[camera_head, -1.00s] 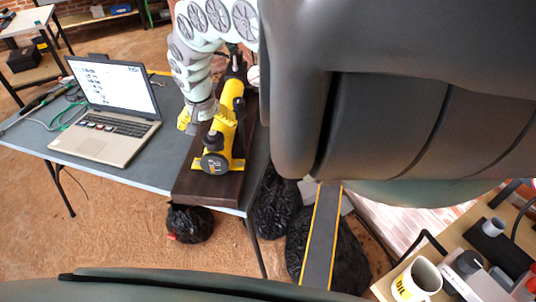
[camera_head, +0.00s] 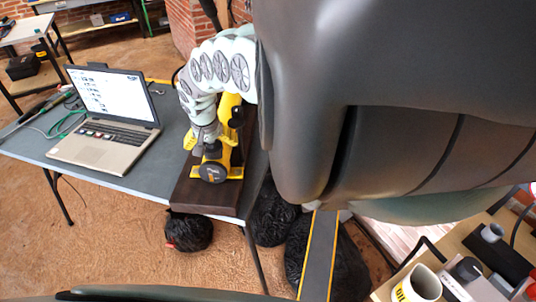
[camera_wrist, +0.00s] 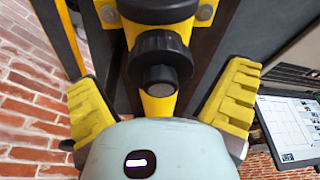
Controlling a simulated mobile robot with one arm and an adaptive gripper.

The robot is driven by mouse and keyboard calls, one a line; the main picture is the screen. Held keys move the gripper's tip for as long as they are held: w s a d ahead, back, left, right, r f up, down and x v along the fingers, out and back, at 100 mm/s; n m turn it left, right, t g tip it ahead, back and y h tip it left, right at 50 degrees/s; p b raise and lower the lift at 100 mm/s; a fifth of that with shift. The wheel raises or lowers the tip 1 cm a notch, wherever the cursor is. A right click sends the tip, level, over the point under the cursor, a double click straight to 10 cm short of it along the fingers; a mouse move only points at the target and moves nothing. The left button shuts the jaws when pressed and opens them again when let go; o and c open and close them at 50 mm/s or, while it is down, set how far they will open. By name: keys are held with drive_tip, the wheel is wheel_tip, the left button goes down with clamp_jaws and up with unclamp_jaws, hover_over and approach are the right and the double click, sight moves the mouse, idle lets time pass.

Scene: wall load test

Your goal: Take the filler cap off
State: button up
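The yellow unit (camera_head: 230,107) with a dark round end face stands on a dark wooden board (camera_head: 195,196) on the table. In the wrist view a black ribbed cap (camera_wrist: 160,52) sits on its yellow body. A smaller dark round knob (camera_wrist: 160,80) shows just below it in that view. My gripper (camera_wrist: 160,88) is open, with one yellow finger on each side of the knob and clear gaps to both. In the head view my gripper (camera_head: 207,141) is low over the front of the unit and hides part of it.
An open laptop (camera_head: 112,105) and cables lie on the table to the left. Black bags (camera_head: 188,230) are on the floor below. A mug (camera_head: 418,285) and other items stand on a bench at lower right. My arm hides much of the upper right.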

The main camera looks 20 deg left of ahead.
drive_tip(key=c, duration=1.1)
drive_tip(key=shift+c, duration=0.2)
